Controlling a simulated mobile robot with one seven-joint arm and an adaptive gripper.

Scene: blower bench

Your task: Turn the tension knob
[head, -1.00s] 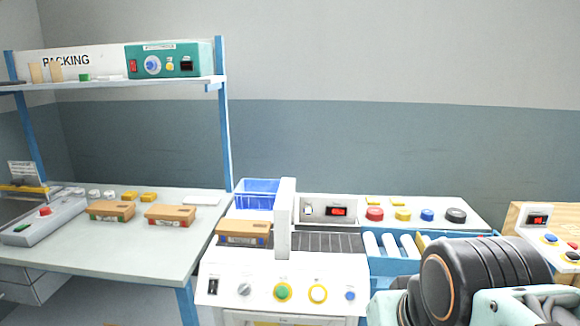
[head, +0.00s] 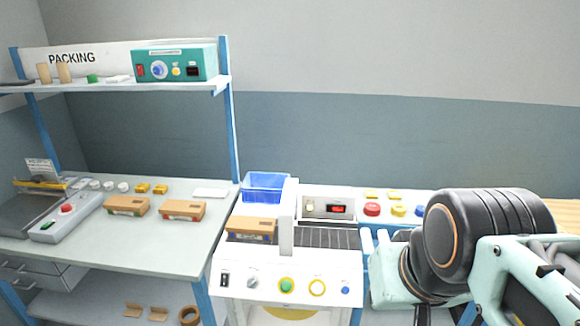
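No label reading "tension" can be made out, so I cannot tell which knob is the tension knob. My gripper is not in view. My arm's links fill the lower right, apart from both panels in the picture.
The packing table (head: 120,235) at left holds several cardboard boxes and a grey unit with a red button (head: 66,208). A blue bin (head: 265,186) and a white upright post (head: 287,217) stand on the machine. My arm hides much of the right side.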

